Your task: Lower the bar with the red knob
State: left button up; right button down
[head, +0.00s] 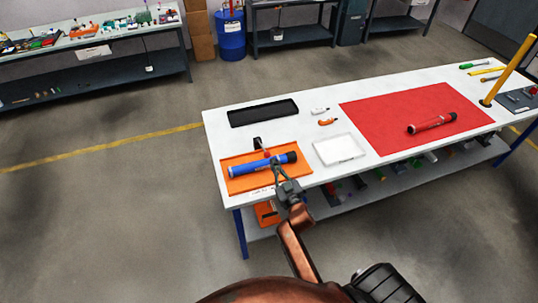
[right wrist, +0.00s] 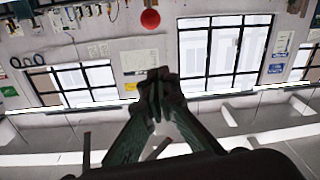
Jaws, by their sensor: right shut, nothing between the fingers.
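A blue tube (head: 249,166) with black ends lies on an orange mat (head: 235,184) at the near left of the white table. A small dark fixture (head: 258,143) stands behind the tube. The red knob (right wrist: 150,19) shows as a round ball at the top of the right wrist view, beyond my fingertips and apart from them in the picture. The bar itself is hard to make out. My right gripper (head: 276,163) reaches over the right part of the blue tube; its fingers are together and empty in the right wrist view (right wrist: 157,78). My left gripper is out of view.
A white tray (head: 323,147) is right of the orange mat, and a black tray (head: 263,113) is behind it. A red mat (head: 380,110) carries a red tube (head: 432,123). A yellow post (head: 510,68) rises at the table's right end.

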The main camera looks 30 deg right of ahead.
send_over(267, 156)
jog(key=shift+w+a+r, duration=0.2)
jog(key=shift+w+r, duration=0.15)
jog(key=shift+w, duration=0.05)
jog(key=f, duration=0.2)
jog(key=shift+s+d+f, duration=0.15)
jog(key=shift+s+f, duration=0.5)
jog(key=shift+f, duration=0.3)
